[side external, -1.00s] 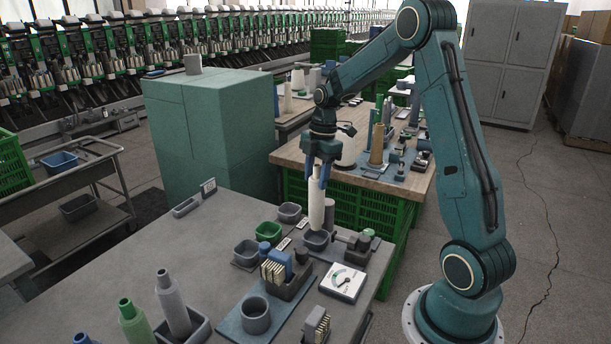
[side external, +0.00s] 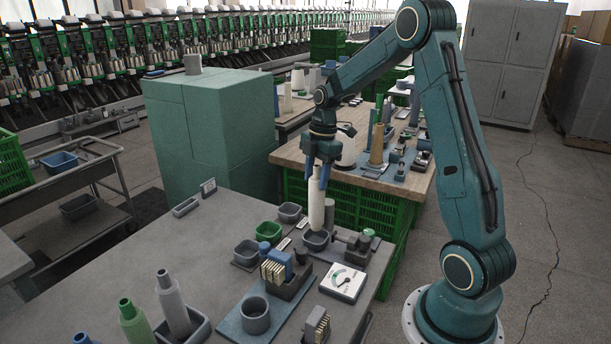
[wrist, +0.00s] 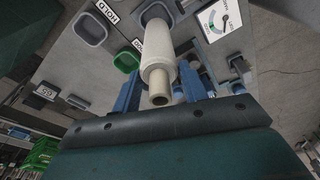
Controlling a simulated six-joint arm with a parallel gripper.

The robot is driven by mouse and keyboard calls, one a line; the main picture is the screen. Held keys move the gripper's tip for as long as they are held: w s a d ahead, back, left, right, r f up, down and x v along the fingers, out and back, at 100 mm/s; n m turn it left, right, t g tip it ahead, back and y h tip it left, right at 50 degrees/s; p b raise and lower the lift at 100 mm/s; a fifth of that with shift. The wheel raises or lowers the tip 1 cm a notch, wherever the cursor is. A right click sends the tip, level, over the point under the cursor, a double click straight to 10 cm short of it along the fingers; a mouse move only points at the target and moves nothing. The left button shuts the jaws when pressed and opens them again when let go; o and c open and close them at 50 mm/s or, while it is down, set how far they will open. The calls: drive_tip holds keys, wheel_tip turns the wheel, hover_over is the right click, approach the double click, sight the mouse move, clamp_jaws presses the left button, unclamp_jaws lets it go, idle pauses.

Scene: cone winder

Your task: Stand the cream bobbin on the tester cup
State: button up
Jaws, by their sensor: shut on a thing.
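The cream bobbin (side external: 316,205) is upright, and my gripper (side external: 323,172) is shut on its upper part, with one blue finger on each side. The bobbin's lower end is at the mouth of a small grey cup (side external: 316,243) on a dark base, which I take to be the tester cup. I cannot tell whether the bobbin touches the cup's floor. In the wrist view the bobbin (wrist: 158,70) is between the fingers of my gripper (wrist: 160,88), its hollow top end towards the camera. The cup (wrist: 154,12) shows partly behind its far end.
A dial gauge (side external: 343,282) stands in front of the cup. A green cup (side external: 269,231) and grey cups (side external: 290,212) are to the left, with a card holder (side external: 286,274) in front. A large grey cup (side external: 255,314) is nearer.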

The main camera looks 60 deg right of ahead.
sight(316, 192)
drive_tip(key=shift+f, duration=2.65)
idle(0.8)
drive_tip(key=o, duration=1)
